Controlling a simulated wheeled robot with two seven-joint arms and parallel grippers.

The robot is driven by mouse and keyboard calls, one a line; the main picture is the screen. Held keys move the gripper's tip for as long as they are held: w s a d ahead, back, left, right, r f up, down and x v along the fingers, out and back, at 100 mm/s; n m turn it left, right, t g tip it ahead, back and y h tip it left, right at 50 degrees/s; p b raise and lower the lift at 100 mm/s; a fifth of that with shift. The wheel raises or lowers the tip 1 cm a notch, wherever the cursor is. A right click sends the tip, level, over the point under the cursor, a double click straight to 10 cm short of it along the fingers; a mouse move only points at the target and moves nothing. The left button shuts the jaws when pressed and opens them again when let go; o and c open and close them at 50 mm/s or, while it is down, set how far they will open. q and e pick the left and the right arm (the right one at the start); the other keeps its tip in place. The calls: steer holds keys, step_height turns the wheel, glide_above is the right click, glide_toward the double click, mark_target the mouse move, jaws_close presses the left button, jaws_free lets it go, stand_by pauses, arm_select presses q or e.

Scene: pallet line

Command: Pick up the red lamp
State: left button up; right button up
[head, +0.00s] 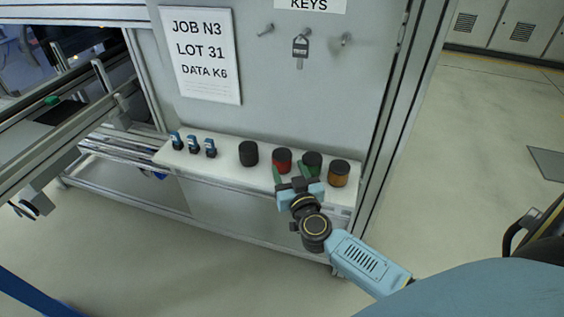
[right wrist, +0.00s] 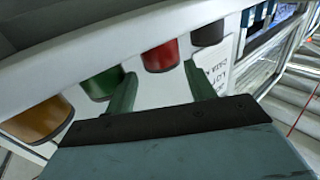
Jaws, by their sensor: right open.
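The red lamp (head: 281,160), a short cylinder with a black part on top, stands on the white shelf between a black lamp and a green lamp. My right gripper (head: 292,174) is open just in front of the shelf, its fingers pointing at the red and green lamps. In the right wrist view the red lamp (right wrist: 160,56) shows beyond the gap between the open fingertips (right wrist: 159,70), with nothing held. One finger overlaps the green lamp's side there. Contact cannot be told. My left gripper is not in view.
The black lamp (head: 248,153) is left of the red one; the green lamp (head: 312,160) and orange lamp (head: 338,174) are right. Small blue items (head: 193,145) stand at the left of the shelf (head: 225,166). A padlock (head: 300,46) hangs on the panel above.

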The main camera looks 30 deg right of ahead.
mark_target(285, 162)
steer(key=b+x, duration=0.1)
steer(key=x, duration=0.4)
steer(key=shift+a, duration=0.1)
steer(key=c, duration=0.7)
steer(key=shift+c, duration=0.2)
steer(key=shift+r, duration=0.15)
step_height(285, 162, up, 10)
steer(key=p, duration=0.7)
steer(key=s+a+r+n+y+b, duration=0.1)
steer(key=s+a+r+y, duration=0.1)
steer(key=s+a, duration=0.3)
steer(key=s+a+r+n+y+b, duration=0.2)
steer(key=s+a+y, duration=0.1)
steer(key=s+a, duration=0.3)
steer(key=shift+s+a+t, duration=0.25)
steer(key=shift+a+t, duration=0.05)
steer(key=shift+a, duration=0.65)
